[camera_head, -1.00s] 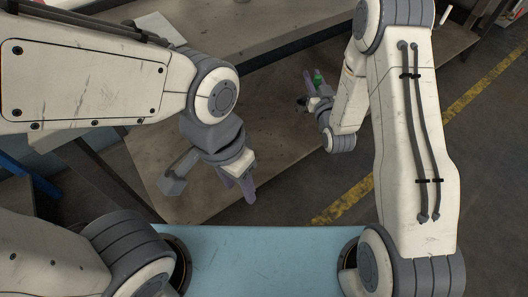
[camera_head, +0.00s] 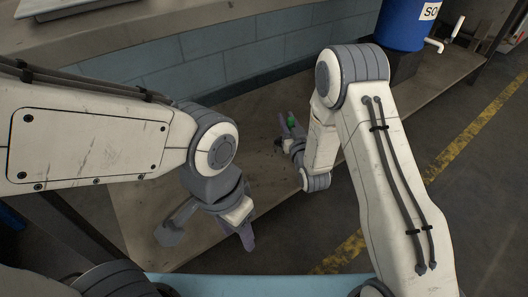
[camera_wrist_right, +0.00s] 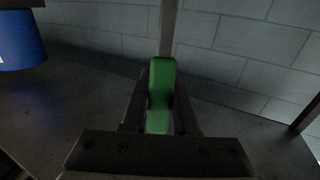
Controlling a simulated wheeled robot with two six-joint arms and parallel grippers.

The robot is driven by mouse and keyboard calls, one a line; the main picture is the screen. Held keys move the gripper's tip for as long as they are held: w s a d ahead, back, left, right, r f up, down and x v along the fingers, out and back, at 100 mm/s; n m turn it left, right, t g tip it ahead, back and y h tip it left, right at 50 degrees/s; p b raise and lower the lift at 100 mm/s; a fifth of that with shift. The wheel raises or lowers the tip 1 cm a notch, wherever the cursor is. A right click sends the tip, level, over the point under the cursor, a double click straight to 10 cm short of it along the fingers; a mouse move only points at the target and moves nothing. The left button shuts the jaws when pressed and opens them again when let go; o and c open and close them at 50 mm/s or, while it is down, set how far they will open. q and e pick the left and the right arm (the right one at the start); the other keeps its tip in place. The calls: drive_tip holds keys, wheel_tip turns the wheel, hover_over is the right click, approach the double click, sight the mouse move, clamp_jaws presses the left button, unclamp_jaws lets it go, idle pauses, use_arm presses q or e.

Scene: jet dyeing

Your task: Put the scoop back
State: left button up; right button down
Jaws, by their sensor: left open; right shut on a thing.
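The scoop shows mainly as a green handle (camera_wrist_right: 159,85) in the right wrist view, with a grey shaft (camera_wrist_right: 168,25) running up from it. My right gripper (camera_wrist_right: 160,105) is shut on this handle. In the head view, my right gripper (camera_head: 287,142) is above the bench, with a small part of the green handle (camera_head: 291,120) showing. The rest of the scoop is hard to make out there. My left gripper (camera_head: 248,236) is open and empty, at the lower left over the bench's near side.
The brown bench top (camera_head: 145,205) is mostly bare. A pale block wall (camera_head: 240,50) stands behind it. A blue drum (camera_head: 405,22) with a white tap (camera_head: 434,45) stands at the back right; it also shows in the right wrist view (camera_wrist_right: 20,42). A light-blue surface (camera_head: 250,285) lies in front.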

sight(278, 149)
drive_tip(key=s+a+f+b, duration=0.1)
drive_tip(key=a+f+b, duration=0.4)
drive_tip(key=f, duration=0.3)
drive_tip(key=shift+a, duration=0.8)
drive_tip(key=shift+f, duration=0.15)
drive_tip(key=c, duration=0.7)
unclamp_jaws()
